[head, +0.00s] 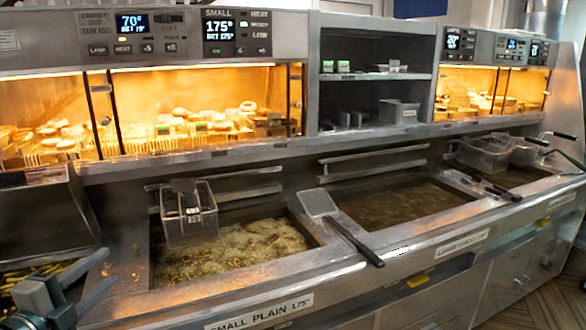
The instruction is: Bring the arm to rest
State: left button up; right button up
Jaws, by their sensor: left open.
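My left gripper (107,268) is in the lower left corner of the head view. It is grey, and its two fingers point up and to the right with an empty gap between them. It is in front of the left end of the frying range, near the edge of the left fryer vat (140,285). I cannot tell how far it is from that edge. Most of my left arm is outside the picture. My right gripper is not in view.
A wire basket (189,222) hangs over the bubbling left vat. A flat skimmer (319,204) lies across the divider, its black handle reaching the front ledge. More baskets (484,154) sit at the right. Lit warming cabinets (190,115) stand behind. Fries (45,272) lie at far left.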

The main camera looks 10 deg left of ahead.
pick_arm(q)
jog(key=s+d+f+n+g+y, duration=0.1)
jog(key=s+f+n+g, duration=0.4)
jog(key=f, duration=0.8)
jog(key=s+d+f+n+g+y, duration=0.2)
jog(key=s+f+n, duration=0.4)
jog(key=f, duration=0.8)
jog(key=s+d+f+n+g+h, duration=0.2)
jog(key=s+d+f+g, duration=0.1)
jog(key=s+d+f, duration=0.5)
jog(key=s+d+f+n+g+h, duration=0.1)
jog(key=s+d+f+n+g, duration=0.15)
jog(key=s+d+f, duration=0.55)
notch_tip(320, 180, down, 26)
jog(key=d+r+g, duration=0.1)
jog(key=d+g, duration=0.1)
jog(key=d, duration=0.1)
jog(key=s+a+f, duration=0.2)
jog(key=s+f, duration=0.6)
jog(key=s, duration=0.1)
jog(key=s+a+f+g, duration=0.1)
jog(key=s+f, duration=0.8)
jog(key=shift+a+f+m, duration=0.3)
jog(key=shift+a+m, duration=0.05)
jog(key=shift+m, duration=0.1)
